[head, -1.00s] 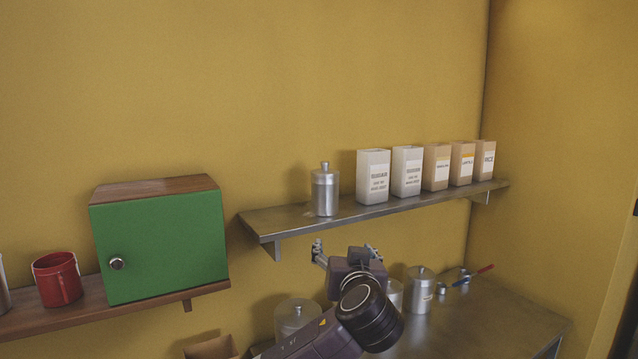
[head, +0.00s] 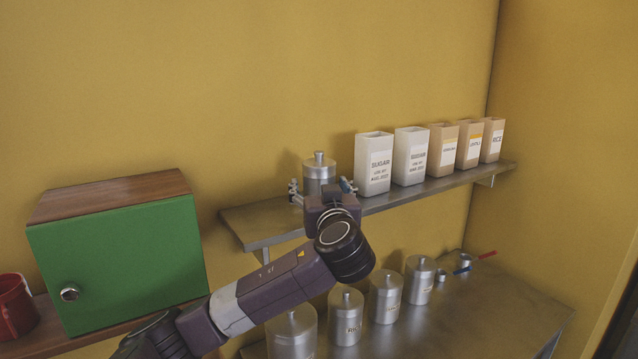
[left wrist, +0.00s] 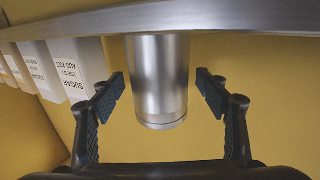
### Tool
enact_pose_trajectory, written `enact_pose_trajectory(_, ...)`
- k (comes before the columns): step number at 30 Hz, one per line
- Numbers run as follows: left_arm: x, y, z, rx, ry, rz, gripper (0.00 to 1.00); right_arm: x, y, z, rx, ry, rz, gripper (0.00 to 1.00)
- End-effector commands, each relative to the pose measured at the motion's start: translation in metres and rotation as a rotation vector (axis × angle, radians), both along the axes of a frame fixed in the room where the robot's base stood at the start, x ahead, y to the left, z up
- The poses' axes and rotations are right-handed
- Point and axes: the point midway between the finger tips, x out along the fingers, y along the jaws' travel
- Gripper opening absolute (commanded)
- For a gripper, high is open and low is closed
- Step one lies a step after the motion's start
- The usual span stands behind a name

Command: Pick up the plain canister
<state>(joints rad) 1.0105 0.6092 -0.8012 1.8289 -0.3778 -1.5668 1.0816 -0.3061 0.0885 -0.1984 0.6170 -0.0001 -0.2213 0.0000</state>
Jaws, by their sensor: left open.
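The plain canister (head: 319,172) is a steel cylinder with a knobbed lid, standing upright on the metal wall shelf. My left gripper (head: 321,189) is at the shelf in front of it, with one finger showing on each side. In the left wrist view the picture is upside down, and the canister (left wrist: 160,75) shows between the open fingers (left wrist: 162,92), with a gap on both sides. My gripper hides its lower part in the head view. My right gripper is not in view.
White cartons (head: 374,163) and tan cartons stand to the right on the shelf (head: 262,222). Several labelled steel canisters (head: 386,297) stand on the counter (head: 500,310) below. A green cabinet (head: 118,252) and a red mug (head: 14,306) are at the left.

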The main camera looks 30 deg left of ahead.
Motion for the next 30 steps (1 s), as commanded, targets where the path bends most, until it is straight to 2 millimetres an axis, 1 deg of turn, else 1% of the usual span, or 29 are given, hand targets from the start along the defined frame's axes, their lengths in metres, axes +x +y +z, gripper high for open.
enact_pose_trajectory(1, 0.005, 0.004, 0.003, 0.002, 0.002, 0.002, 0.69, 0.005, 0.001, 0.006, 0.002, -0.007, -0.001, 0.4)
enact_pose_trajectory(5, 0.012, 0.009, 0.0, 0.0, 0.001, 0.0, 0.69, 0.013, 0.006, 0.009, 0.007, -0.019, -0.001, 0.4)
enact_pose_trajectory(11, 0.013, 0.009, -0.001, -0.001, 0.001, -0.001, 0.69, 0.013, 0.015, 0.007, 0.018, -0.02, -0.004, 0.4)
enact_pose_trajectory(14, 0.013, 0.009, -0.001, -0.001, 0.001, -0.001, 0.6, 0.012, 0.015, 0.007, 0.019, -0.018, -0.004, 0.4)
enact_pose_trajectory(26, 0.012, 0.009, -0.001, -0.001, 0.001, -0.001, 0.16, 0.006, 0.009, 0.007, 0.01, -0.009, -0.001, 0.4)
enact_pose_trajectory(30, 0.012, 0.009, 0.0, 0.0, -0.002, -0.001, 0.15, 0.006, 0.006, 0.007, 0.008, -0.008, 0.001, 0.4)
